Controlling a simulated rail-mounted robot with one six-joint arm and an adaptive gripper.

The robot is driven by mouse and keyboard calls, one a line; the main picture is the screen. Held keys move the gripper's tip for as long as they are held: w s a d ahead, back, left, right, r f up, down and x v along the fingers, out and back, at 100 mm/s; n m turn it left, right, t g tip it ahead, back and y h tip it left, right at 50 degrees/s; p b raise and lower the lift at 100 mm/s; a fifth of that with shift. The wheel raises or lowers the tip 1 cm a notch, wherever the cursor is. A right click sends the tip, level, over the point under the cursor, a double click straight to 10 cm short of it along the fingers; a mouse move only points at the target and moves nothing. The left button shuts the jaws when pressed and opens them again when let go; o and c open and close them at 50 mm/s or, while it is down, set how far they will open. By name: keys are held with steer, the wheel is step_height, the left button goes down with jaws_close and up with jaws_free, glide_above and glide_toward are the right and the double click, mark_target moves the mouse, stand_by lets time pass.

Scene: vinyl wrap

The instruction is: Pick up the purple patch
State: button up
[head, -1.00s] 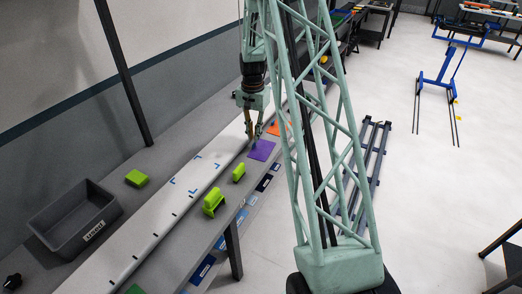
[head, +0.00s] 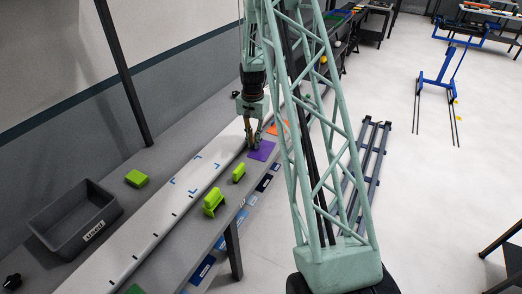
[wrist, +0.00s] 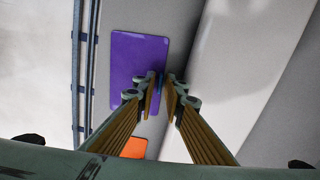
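The purple patch (head: 262,150) lies flat near the bench's right edge. It also fills the upper middle-left of the wrist view (wrist: 138,62). A small blue tab (wrist: 160,80) stands at its right side in that view. My gripper (head: 254,147) is low over the patch's left side, pointing down. In the wrist view my fingertips (wrist: 160,88) stand close together on either side of the tab. Whether they touch or squeeze it I cannot tell. The patch is not visibly raised.
An orange patch (head: 279,128) lies just beyond the purple one. Green tools (head: 213,202) and a green block (head: 137,178) lie nearer, with a grey bin (head: 75,220) at left. A long white panel (head: 165,215) runs along the bench beside the patch.

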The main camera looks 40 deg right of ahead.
steer(key=shift+c, duration=0.6)
jaws_close()
steer(key=shift+r, duration=0.1)
steer(key=shift+r, duration=1.75)
steer(key=s+a, duration=0.3)
steer(key=s, duration=0.4)
steer(key=s+a+r, duration=0.1)
steer(key=s+a, duration=0.2)
steer(key=s, duration=0.4)
steer(key=shift+s+a+r+b, duration=0.15)
steer(key=shift+s+a+b, duration=0.1)
steer(key=shift+a+b, duration=0.1)
steer(key=shift+d, duration=0.1)
